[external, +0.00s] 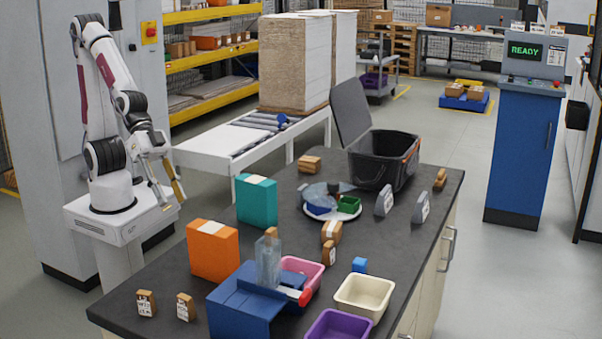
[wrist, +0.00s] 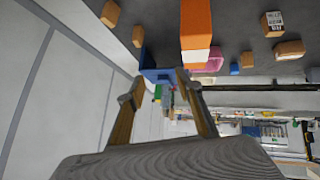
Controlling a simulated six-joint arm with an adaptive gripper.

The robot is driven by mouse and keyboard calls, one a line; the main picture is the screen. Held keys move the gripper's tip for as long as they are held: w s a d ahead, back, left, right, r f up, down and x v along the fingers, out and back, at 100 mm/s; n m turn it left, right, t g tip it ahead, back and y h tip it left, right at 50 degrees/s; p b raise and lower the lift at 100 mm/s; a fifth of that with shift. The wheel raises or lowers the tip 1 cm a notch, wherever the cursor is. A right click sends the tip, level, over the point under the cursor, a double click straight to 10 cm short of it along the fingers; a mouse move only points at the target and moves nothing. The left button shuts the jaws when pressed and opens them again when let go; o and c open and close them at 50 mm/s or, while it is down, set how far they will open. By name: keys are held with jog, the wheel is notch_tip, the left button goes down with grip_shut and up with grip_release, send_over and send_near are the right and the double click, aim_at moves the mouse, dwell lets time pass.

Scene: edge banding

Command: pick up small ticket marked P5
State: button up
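No ticket can be read as P5 at this size. Two small brown blocks with white printed labels stand at the table's near left, one (external: 146,303) beside the other (external: 186,307). Two grey upright tags, one (external: 384,201) and another (external: 421,207), stand near the right edge. A labelled brown block shows at the top right of the wrist view (wrist: 272,24). My gripper (external: 178,190) hangs beside my base, left of the table and away from everything on it. In the wrist view its two fingers (wrist: 160,82) stand apart with nothing visibly held.
The dark table (external: 440,185) carries an orange box (external: 213,251), teal box (external: 257,202), blue fixture (external: 240,305), round tray (external: 310,211), black open bin (external: 383,158), cream bin (external: 364,297) and purple bin (external: 338,326). A white conveyor (external: 205,153) stands behind.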

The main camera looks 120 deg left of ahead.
jog(key=w+d+f+t, duration=0.2)
jog(key=w+d+f, duration=0.3)
jog(key=d+f, duration=0.2)
jog(key=t+y, duration=0.2)
send_near(184, 296)
jog(key=shift+w+a+f, duration=0.2)
jog(key=shift+w+f, duration=0.2)
jog(key=shift+w, duration=0.15)
jog(key=shift+w+a+f, duration=0.2)
jog(key=shift+w+f, duration=0.15)
jog(key=shift+w, duration=0.2)
jog(key=shift+s+d+f+t, duration=0.1)
jog(key=shift+s+f+t, duration=0.15)
jog(key=shift+f, duration=0.2)
jog(key=shift+s+d+f+t, duration=0.15)
jog(key=shift+f+t, duration=0.2)
jog(key=shift+f, duration=0.05)
jog(key=shift+w, duration=0.15)
jog(key=shift+x, duration=0.95)
jog(key=shift+w+f, duration=0.1)
jog(key=shift+w, duration=0.15)
jog(key=shift+d+r+x, duration=0.15)
jog(key=shift+x, duration=1.15)
jog(key=shift+d+r+x, duration=0.1)
jog(key=shift+d+x, duration=0.05)
jog(key=shift+x, duration=1.1)
